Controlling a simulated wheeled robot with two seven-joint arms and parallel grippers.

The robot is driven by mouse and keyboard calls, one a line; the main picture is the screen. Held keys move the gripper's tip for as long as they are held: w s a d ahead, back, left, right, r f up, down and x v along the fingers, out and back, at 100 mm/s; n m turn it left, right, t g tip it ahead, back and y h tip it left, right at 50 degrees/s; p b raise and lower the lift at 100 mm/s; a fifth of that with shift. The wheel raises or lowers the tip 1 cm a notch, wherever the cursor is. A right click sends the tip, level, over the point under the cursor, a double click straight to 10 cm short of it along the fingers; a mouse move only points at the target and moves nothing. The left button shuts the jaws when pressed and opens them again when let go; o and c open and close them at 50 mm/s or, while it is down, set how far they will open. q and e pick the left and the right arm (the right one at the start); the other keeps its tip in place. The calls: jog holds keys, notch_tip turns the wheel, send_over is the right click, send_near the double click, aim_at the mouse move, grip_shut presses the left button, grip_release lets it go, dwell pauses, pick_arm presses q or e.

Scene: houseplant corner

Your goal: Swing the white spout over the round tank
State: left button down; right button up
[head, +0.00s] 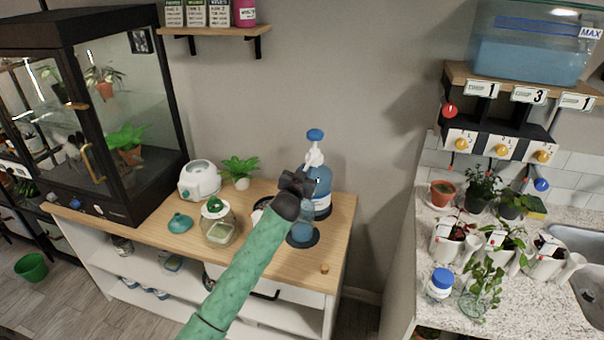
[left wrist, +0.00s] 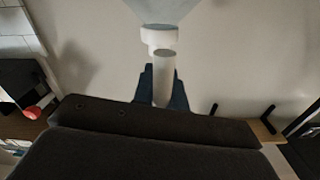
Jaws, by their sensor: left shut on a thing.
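A large blue bottle (head: 322,190) with a white pump neck and blue cap (head: 315,135) stands at the back right of the wooden cabinet top. My left gripper (head: 297,182) is in front of it and hides part of it. In the left wrist view, the dark fingers (left wrist: 161,92) are shut on the white spout (left wrist: 164,66), below a white collar and a translucent cone. A bluish vessel (head: 302,231) on a dark round base stands in front of the bottle; it may be the round tank, but its upper part is partly hidden. My right gripper is not in view.
A white round appliance (head: 199,180), a potted plant (head: 240,170), a glass jar (head: 218,225) and a teal funnel-like piece (head: 180,223) stand to the left. A small orange-brown knob (head: 324,268) lies near the front right. A glass terrarium (head: 95,120) stands at far left.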

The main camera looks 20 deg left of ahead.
pick_arm(q)
jog(key=shift+d+r+y, duration=0.15)
jog(key=shift+y, duration=0.15)
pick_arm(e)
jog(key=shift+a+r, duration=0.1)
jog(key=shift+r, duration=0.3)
pick_arm(q)
jog(key=c, duration=1.5)
grip_release()
jog(key=shift+w+d, duration=0.15)
jog(key=shift+o, duration=0.2)
